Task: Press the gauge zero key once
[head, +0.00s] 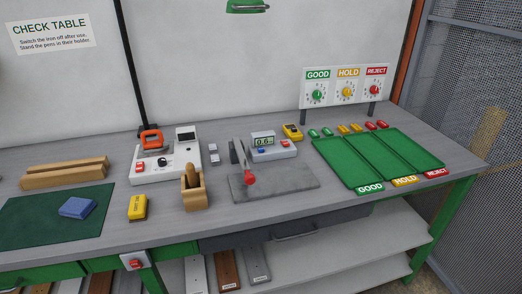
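The gauge is a pale box (270,155) behind the grey stone plate (300,180), near the middle of the table. Its raised display (264,141) shows digits that look like 0.0-something, too small to read fully. A blue key (261,151) and a red key (284,144) sit on its top; I cannot read which is the zero key. Neither of my grippers is in view.
A white station with an orange-handled tool (151,138) and a wooden holder (194,190) stand left. A yellow device (292,132) is behind the gauge. Green trays (350,170) lie right, below a dial board (346,88).

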